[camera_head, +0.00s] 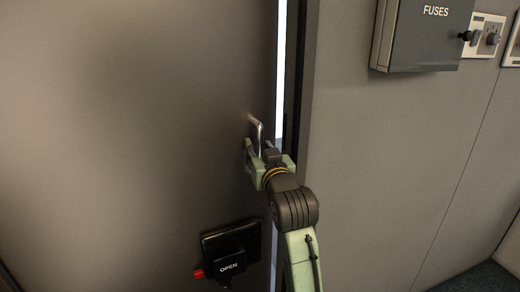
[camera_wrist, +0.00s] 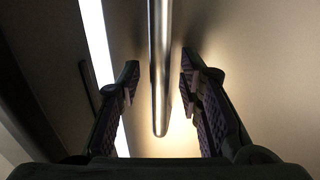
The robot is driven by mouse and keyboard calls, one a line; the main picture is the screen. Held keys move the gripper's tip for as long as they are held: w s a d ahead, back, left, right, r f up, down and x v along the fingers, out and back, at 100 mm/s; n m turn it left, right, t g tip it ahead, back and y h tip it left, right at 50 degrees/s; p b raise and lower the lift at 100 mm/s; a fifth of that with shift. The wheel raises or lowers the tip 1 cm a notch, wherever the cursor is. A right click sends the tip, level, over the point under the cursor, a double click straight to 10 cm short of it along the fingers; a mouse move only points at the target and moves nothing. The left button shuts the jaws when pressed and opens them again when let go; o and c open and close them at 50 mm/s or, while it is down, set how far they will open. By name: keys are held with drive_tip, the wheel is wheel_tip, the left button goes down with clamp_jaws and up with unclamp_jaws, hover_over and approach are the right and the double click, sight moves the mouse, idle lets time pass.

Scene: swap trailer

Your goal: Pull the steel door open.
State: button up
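The steel door (camera_head: 130,120) fills the left of the head view. A bright strip (camera_head: 281,75) shows between its right edge and the dark frame, so it stands slightly ajar. The bar handle (camera_head: 257,132) is upright near that edge. My gripper (camera_head: 258,150) is at the handle's lower part. In the wrist view the handle (camera_wrist: 160,70) runs down between the two fingers of my gripper (camera_wrist: 159,80). The fingers are open, with a visible space on both sides of the bar. Its lower end shows between them.
A black box marked OPEN (camera_head: 231,262) with a red knob (camera_head: 198,273) is on the door below the handle. A grey FUSES box (camera_head: 425,35) and a switch panel (camera_head: 487,36) are on the right wall. The dark door frame (camera_head: 302,90) stands just right of my gripper.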

clamp_jaws()
idle(0.7)
